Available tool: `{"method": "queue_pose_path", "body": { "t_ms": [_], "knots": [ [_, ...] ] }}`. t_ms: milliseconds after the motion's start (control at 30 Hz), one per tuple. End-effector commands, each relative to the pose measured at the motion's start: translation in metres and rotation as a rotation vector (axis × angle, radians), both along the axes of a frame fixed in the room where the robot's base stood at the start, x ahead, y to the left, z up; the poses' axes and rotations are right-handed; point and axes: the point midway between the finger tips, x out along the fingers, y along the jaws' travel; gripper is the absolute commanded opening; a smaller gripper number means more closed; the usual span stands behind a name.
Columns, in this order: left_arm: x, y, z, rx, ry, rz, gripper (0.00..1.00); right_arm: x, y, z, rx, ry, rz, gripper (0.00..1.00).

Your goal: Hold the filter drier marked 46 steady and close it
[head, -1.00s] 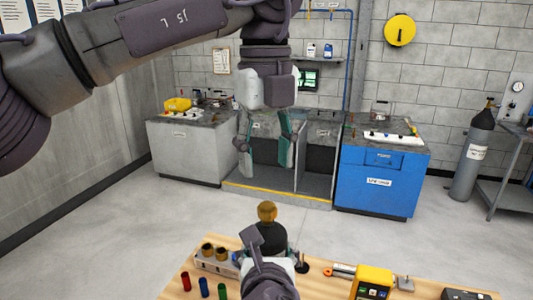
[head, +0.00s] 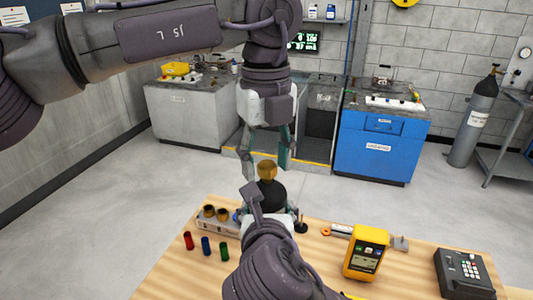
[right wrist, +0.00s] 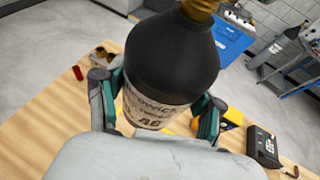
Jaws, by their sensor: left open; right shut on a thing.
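The filter drier marked 46 (right wrist: 170,70) is a black bottle-shaped body with a pale label and a brass top. In the head view its black body (head: 271,194) stands upright above the wooden bench, with a brass cap (head: 267,171) at its top. My right gripper (right wrist: 160,105) is shut around its labelled lower part; in the head view my right arm hides the drier's lower end. My left gripper (head: 266,162) points down over the drier, open, its fingers spread either side of the brass cap. I cannot tell whether they touch it.
On the bench (head: 175,270), a tray (head: 222,226) with brass fittings and red, blue and green cylinders lie left. A blue cabinet (head: 375,150) stands beyond.

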Motion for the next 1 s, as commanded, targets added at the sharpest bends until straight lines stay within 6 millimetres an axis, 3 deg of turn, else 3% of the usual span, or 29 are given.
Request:
{"method": "queue_pose_path", "body": {
  "t_ms": [33,367,533,633,1000],
  "knots": [
    [0.0001,0.0,0.0003,0.0,0.0,0.0,0.53,0.0001,0.0,0.0015,0.002,-0.004,0.0,0.0],
    [0.0,0.0001,0.0006,0.0,0.0,0.0,0.0,0.0002,-0.0001,0.0015,0.002,-0.004,0.0,0.0],
    [-0.0001,0.0,0.0003,0.0,0.001,-0.032,0.0,0.0002,-0.0001,0.0014,0.002,-0.004,-0.001,0.0],
    [-0.0004,-0.0002,0.0001,-0.001,0.002,-0.159,0.0,0.0002,-0.0002,0.0014,0.002,-0.004,-0.001,0.0],
    [0.0001,0.0003,-0.0008,-0.007,-0.007,-1.011,0.0,0.0004,-0.0005,0.0015,0.002,-0.003,-0.002,0.0]
  ]
}}
